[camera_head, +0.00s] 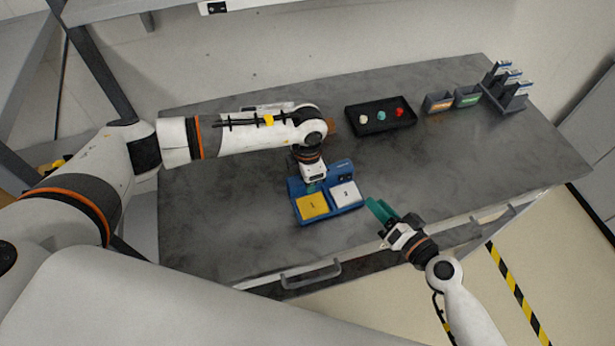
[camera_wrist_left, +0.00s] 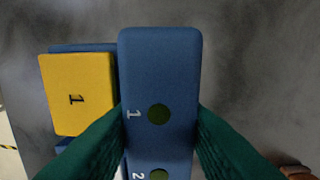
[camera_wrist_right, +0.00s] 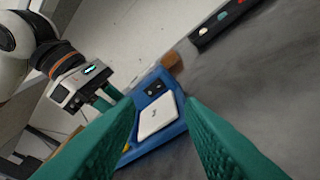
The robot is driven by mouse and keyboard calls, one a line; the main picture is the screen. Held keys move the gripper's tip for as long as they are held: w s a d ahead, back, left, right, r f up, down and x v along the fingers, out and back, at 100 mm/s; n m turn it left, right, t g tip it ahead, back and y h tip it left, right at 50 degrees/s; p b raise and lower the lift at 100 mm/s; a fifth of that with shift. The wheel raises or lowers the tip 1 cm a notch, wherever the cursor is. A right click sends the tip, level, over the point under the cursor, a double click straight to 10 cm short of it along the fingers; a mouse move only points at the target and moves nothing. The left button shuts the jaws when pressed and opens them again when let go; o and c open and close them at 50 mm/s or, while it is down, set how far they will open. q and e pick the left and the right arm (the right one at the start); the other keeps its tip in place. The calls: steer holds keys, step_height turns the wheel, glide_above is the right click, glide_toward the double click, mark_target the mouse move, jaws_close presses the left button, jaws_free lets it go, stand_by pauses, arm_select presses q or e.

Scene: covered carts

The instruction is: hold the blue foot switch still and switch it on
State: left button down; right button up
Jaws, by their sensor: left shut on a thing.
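The blue foot switch (camera_head: 298,188) stands on the grey cart top, with a yellow pedal marked 1 (camera_head: 312,207) and a white pedal (camera_head: 345,194). My left gripper (camera_head: 310,186) is shut on its raised blue housing, seen between the green fingers in the left wrist view (camera_wrist_left: 160,75). Two round indicators marked 1 (camera_wrist_left: 158,114) and 2 (camera_wrist_left: 156,173) look dark green, unlit. My right gripper (camera_head: 380,209) is open and empty, right of the switch near the cart's front edge. In the right wrist view, the white pedal (camera_wrist_right: 157,117) shows beyond its fingers.
A black tray (camera_head: 381,128) with white, teal and red knobs sits at the back. Two small bins (camera_head: 438,103) and a grey rack (camera_head: 505,98) stand at the back right. A brown block (camera_head: 332,126) is partly hidden behind my left arm. The right middle of the top is clear.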

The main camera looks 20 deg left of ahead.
steer(key=shift+a+r, duration=0.1)
steer(key=shift+r, duration=0.05)
steer(key=shift+c, duration=1.4)
steer(key=n, duration=0.1)
steer(key=a+r+n+g, duration=0.1)
steer(key=n, duration=0.1)
steer(key=a+r+n+g+y, duration=0.1)
steer(key=shift+w+r+n, duration=0.1)
steer(key=shift+r+n, duration=0.15)
steer(key=shift+n, duration=0.15)
jaws_close()
steer(key=d+r+n+g+h, duration=0.3)
steer(key=r+n+g+h, duration=0.1)
steer(key=n, duration=1.3)
steer(key=shift+w+d+r+g+h, duration=0.35)
steer(key=shift+g+h, duration=0.45)
steer(key=shift+g, duration=0.3)
steer(key=shift+s+a, duration=0.1)
